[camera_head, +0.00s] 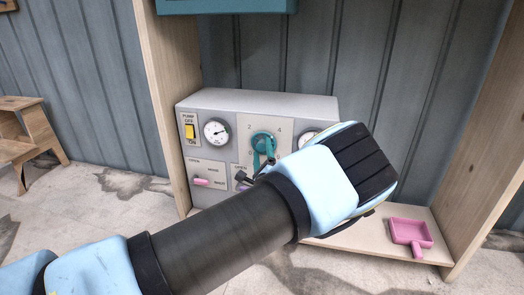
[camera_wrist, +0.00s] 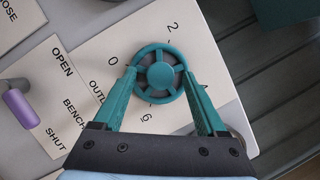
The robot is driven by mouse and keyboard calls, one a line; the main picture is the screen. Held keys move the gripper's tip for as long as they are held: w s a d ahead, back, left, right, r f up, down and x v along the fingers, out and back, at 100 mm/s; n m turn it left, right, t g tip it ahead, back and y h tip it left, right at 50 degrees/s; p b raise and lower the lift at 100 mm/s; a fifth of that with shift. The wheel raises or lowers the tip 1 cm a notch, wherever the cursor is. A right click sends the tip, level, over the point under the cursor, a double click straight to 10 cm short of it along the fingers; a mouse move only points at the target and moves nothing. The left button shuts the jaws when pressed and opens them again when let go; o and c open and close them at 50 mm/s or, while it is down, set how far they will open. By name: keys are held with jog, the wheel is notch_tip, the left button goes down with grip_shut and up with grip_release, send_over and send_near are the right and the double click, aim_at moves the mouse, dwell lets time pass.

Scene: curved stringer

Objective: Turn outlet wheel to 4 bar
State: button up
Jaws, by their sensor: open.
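The outlet wheel (camera_wrist: 160,76) is a teal round handwheel with spokes on a pale dial plate. The plate is marked 0, 2 and 6, with a further mark partly covered by a finger. In the head view the wheel (camera_head: 263,143) sits on the panel front, with 2 and 4 above it. My gripper (camera_wrist: 160,80) is open, with one teal finger on each side of the wheel rim. I cannot tell whether the fingers touch it. A gauge (camera_head: 308,137) right of the wheel is mostly hidden by my arm. No setting pointer is clear.
The grey panel box (camera_head: 200,102) also carries a left gauge (camera_head: 217,132), a yellow pump switch (camera_head: 190,131) and a pink lever (camera_head: 202,182). In the wrist view a purple-handled lever (camera_wrist: 20,106) stands left of the wheel. A pink scoop (camera_head: 410,234) lies at right. Wooden posts flank the panel.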

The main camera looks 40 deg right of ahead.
jog(key=p+v, duration=0.1)
jog(key=v, duration=0.9)
jog(key=w+a+f+n+g+y, duration=0.1)
jog(key=w+a+n+y, duration=0.3)
jog(key=w, duration=0.3)
jog(key=w+a+n+g+y, duration=0.1)
jog(key=w+a+n+y, duration=0.2)
jog(key=w+a+n, duration=0.3)
jog(key=w+a+r+n+g+y, duration=0.1)
jog(key=w+a+n+g+y, duration=0.5)
jog(key=a, duration=0.6)
jog(key=s+a+r+n+g, duration=0.2)
jog(key=s+a+r+n, duration=0.25)
jog(key=a, duration=0.55)
jog(key=s+a+r+n+g, duration=0.2)
jog(key=s+a+r+n, duration=0.25)
jog(key=a, duration=0.55)
jog(key=s+a+r+n+g, duration=0.25)
jog(key=a+n, duration=0.35)
jog(key=a, duration=0.4)
notch_tip(320, 180, up, 33)
jog(key=s+p, duration=0.1)
jog(key=p, duration=3.1)
jog(key=shift+s+a+r+h+p, duration=0.15)
jog(key=shift+a+h+p, duration=0.15)
jog(key=shift+a+p, duration=0.15)
